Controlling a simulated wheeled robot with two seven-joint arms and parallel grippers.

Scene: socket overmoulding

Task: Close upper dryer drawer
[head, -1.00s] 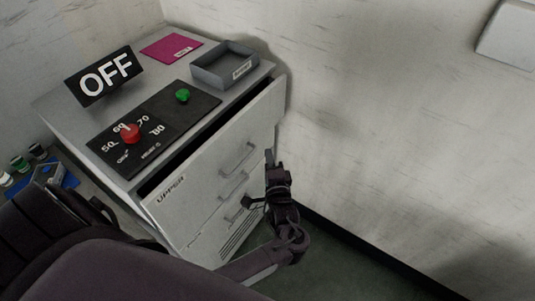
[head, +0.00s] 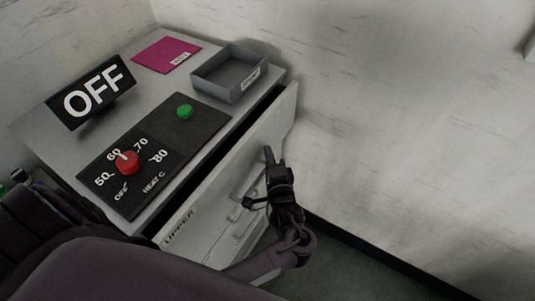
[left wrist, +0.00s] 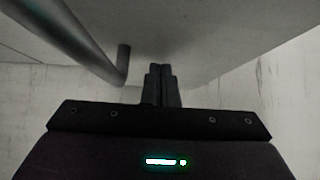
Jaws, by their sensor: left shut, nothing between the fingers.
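The upper dryer drawer (head: 215,208), with UPPER on its white front, stands partly pulled out of the dryer. A dark gap runs along its top edge. Its bar handle (head: 249,182) is on the front; a grey bar also shows at the upper left in the left wrist view (left wrist: 85,45). My left gripper (head: 268,153) is shut and empty, its fingertips in front of the drawer face, right of the handle. In the left wrist view the shut fingers (left wrist: 160,72) point at a pale surface; I cannot tell whether they touch it. My right gripper is not in view.
On the dryer top are an OFF sign (head: 93,92), a dark panel with a red knob (head: 127,162) and green button (head: 184,112), a grey tray (head: 226,88) and a magenta sheet (head: 160,56). A wall (head: 420,130) stands close on the right.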

